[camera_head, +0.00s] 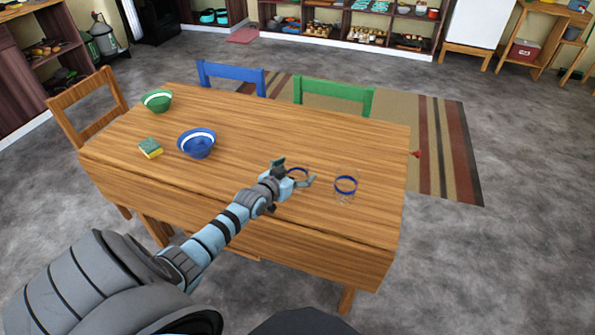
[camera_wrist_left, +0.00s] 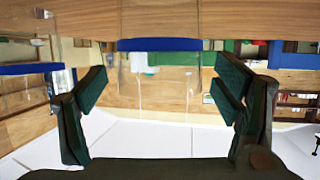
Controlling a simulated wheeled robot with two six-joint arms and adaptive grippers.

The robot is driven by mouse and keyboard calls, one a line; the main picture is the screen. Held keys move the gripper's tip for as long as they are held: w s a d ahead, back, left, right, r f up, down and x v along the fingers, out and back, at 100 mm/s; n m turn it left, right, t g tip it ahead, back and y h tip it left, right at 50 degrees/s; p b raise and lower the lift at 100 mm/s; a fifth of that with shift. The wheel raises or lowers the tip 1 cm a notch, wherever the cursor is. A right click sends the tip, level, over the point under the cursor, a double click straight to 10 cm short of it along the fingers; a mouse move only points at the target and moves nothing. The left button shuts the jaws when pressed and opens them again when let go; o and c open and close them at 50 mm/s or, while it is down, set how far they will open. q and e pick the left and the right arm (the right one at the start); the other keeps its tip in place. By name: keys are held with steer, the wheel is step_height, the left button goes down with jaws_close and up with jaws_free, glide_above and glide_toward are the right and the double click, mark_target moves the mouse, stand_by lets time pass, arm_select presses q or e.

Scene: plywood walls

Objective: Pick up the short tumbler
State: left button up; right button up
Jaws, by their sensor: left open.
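Two clear glasses with blue bands show on the wooden table (camera_head: 290,126) in the head view. One glass (camera_head: 300,170) is at my left gripper (camera_head: 295,174), partly hidden by it. The other glass (camera_head: 345,186) stands apart to the right. In the left wrist view, a clear glass with a blue band (camera_wrist_left: 160,45) appears between the open fingers of the left gripper (camera_wrist_left: 160,88), with a gap on both sides. Another blue-banded glass (camera_wrist_left: 32,68) shows at the left. I cannot tell which is the short tumbler. My right gripper is not in view.
A blue bowl (camera_head: 197,143), a green bowl (camera_head: 157,100) and a yellow-green sponge (camera_head: 150,148) sit on the table's left part. Blue (camera_head: 232,75), green (camera_head: 333,95) and wooden (camera_head: 86,100) chairs stand around it. The table's middle back is clear.

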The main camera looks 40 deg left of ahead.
arm_select(q)
steer(key=shift+w+a+f, duration=0.1)
steer(key=shift+w+f, duration=0.25)
steer(key=shift+w, duration=0.25)
steer(key=shift+s+r, duration=0.1)
steer(key=shift+r, duration=0.05)
steer(key=c, duration=1.3)
